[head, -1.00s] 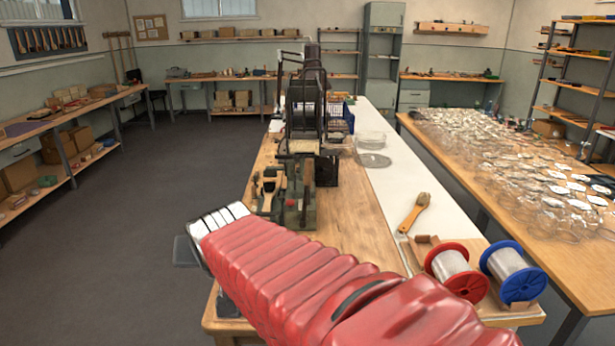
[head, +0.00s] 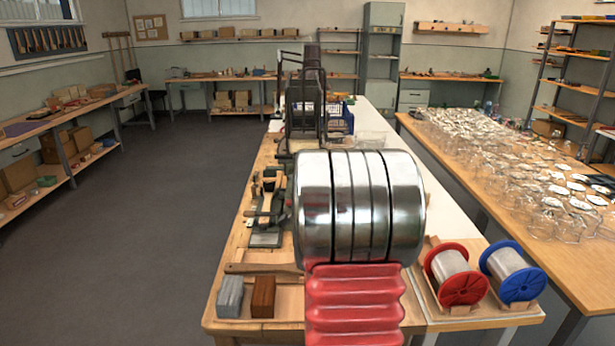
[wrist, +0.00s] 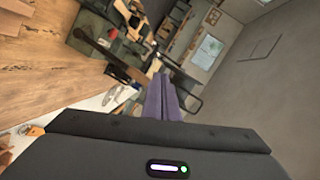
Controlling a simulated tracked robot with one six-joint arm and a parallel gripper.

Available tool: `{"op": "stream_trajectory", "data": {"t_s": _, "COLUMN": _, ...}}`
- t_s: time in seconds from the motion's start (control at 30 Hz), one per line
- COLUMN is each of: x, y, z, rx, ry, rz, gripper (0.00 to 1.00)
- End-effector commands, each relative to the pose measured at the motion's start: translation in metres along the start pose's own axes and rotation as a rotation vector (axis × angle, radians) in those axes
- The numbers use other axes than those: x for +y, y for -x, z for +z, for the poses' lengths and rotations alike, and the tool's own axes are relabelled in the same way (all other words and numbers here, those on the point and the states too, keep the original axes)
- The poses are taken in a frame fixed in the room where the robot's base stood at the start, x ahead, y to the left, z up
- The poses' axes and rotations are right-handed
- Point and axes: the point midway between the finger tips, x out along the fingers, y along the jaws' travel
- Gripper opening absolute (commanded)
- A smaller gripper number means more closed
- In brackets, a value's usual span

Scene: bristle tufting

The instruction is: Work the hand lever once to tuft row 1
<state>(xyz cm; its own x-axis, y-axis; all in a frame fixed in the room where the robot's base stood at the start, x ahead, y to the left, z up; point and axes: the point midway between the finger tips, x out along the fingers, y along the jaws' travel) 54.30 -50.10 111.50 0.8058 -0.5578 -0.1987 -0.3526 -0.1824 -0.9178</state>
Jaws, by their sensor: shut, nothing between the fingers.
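The tufting machine (head: 306,95) stands on the wooden bench in the head view, with a dark upright frame. A green fixture (head: 268,195) is at its near left. My silver wrist and red arm cover its near right side and hide my gripper there. In the wrist view my gripper (wrist: 161,84) shows as two purple fingers, shut together and empty. A dark rod (wrist: 105,53), perhaps the hand lever, slants from the green machine parts (wrist: 95,22) towards the fingertips. I cannot tell whether they touch.
A grey block (head: 230,297) and a brown block (head: 263,297) lie at the bench's near left. A red spool (head: 455,274) and a blue spool (head: 513,271) stand at the near right. A side table (head: 470,175) with many clear items is on the right. The floor on the left is clear.

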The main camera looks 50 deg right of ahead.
Motion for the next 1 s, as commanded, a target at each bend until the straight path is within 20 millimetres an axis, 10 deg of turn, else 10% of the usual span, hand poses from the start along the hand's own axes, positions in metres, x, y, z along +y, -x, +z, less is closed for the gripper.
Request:
{"op": "stream_trajectory", "data": {"t_s": 0.4, "x": 0.085, "y": -0.032, "z": -0.105, "rx": 0.039, "ry": -0.382, "rz": -0.187, "gripper": 0.00}}
{"op": "stream_trajectory", "data": {"t_s": 1.0, "x": 0.096, "y": -0.034, "z": -0.118, "rx": 0.032, "ry": -0.442, "rz": -0.221, "gripper": 0.00}}
